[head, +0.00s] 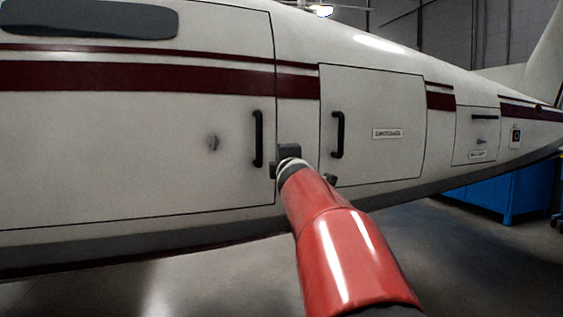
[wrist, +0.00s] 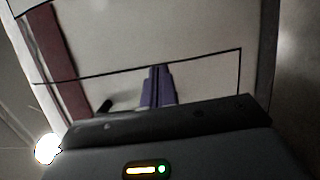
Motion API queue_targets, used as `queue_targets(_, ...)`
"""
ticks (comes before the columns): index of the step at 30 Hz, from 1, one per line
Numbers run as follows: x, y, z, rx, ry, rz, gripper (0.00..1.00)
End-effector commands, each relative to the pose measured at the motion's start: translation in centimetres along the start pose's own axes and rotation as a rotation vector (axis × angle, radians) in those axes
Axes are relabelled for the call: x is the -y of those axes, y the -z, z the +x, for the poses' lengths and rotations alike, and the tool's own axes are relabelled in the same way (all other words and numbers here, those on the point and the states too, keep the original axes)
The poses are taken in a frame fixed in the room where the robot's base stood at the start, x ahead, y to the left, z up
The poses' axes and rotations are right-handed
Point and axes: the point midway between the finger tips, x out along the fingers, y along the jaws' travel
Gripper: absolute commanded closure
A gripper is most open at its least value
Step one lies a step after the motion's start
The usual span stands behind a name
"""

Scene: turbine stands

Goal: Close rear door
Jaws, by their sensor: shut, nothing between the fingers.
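A white aircraft side with dark red stripes fills the head view. A large door (head: 130,150) with a black upright handle (head: 258,138) is at left. To its right is a smaller plain white door (head: 378,100) with a black handle (head: 337,134) and a small label. Both look flush with the body; I cannot tell which is the rear door. My gripper (head: 289,153) is in front of the strip between the two handles, partly hidden by my red arm. In the wrist view its fingers (wrist: 157,85) are together and empty, before a white panel with a dark seam.
A small hatch (head: 476,135) with a black handle and label is farther right. A blue cabinet (head: 485,193) stands behind the tail. The grey floor (head: 440,250) at lower right is clear.

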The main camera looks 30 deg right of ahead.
Motion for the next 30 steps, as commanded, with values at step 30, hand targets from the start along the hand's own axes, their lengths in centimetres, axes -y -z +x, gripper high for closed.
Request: queue_targets(30, 1.6, -6.4, -5.9, 0.029, 0.035, 0.132, 1.0)
